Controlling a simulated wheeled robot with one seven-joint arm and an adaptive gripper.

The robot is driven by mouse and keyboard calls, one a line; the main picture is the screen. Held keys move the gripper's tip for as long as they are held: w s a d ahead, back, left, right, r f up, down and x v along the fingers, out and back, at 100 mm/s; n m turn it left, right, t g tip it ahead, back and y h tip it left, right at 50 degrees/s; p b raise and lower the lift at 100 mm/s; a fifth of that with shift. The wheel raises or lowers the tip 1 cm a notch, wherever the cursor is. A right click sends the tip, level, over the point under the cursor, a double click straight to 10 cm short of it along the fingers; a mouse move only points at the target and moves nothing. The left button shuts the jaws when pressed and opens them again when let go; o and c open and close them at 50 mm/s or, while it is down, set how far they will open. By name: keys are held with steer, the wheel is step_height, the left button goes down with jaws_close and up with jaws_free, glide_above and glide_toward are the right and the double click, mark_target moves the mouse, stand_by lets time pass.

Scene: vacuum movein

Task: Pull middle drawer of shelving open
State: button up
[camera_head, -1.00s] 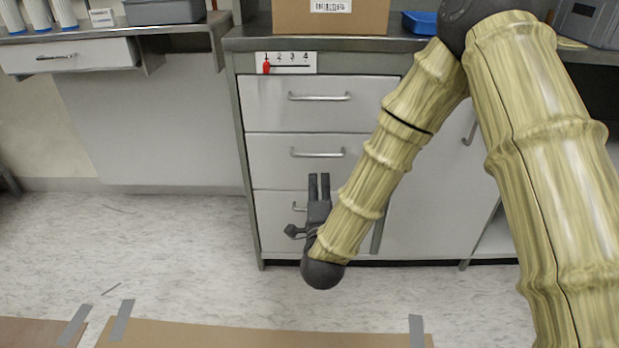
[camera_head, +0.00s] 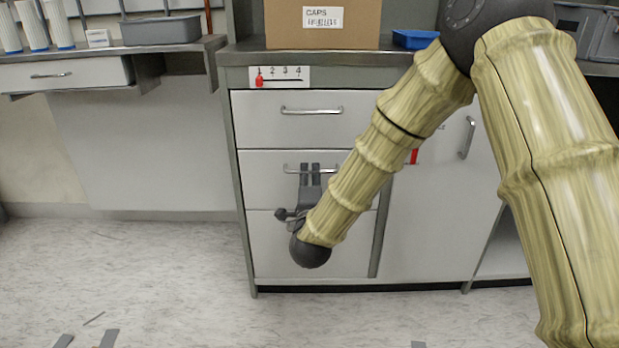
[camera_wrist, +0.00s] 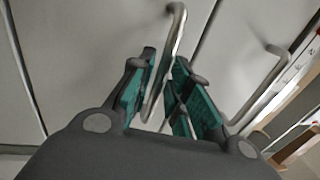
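The grey-white middle drawer (camera_head: 268,182) of the shelving looks closed, between a top drawer (camera_head: 256,126) and a bottom drawer (camera_head: 345,246). Its metal bar handle (camera_head: 292,168) shows behind my fingertips in the head view. My gripper (camera_head: 309,168) is in front of the middle drawer with its fingers pointing at the handle. In the wrist view, a metal handle (camera_wrist: 176,40) runs between the teal pads of my gripper (camera_wrist: 166,72). The fingers are apart, with the bar between them; firm contact is not clear. My forearm hides the drawer's right part.
A cardboard box (camera_head: 290,25) and a blue tray (camera_head: 412,39) stand on the counter. A cabinet door (camera_head: 440,220) with a vertical handle (camera_head: 467,138) is right of the drawers. The floor (camera_head: 130,265) in front and to the left is mostly clear.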

steer(key=shift+w+r, duration=0.15)
steer(key=shift+w, duration=0.65)
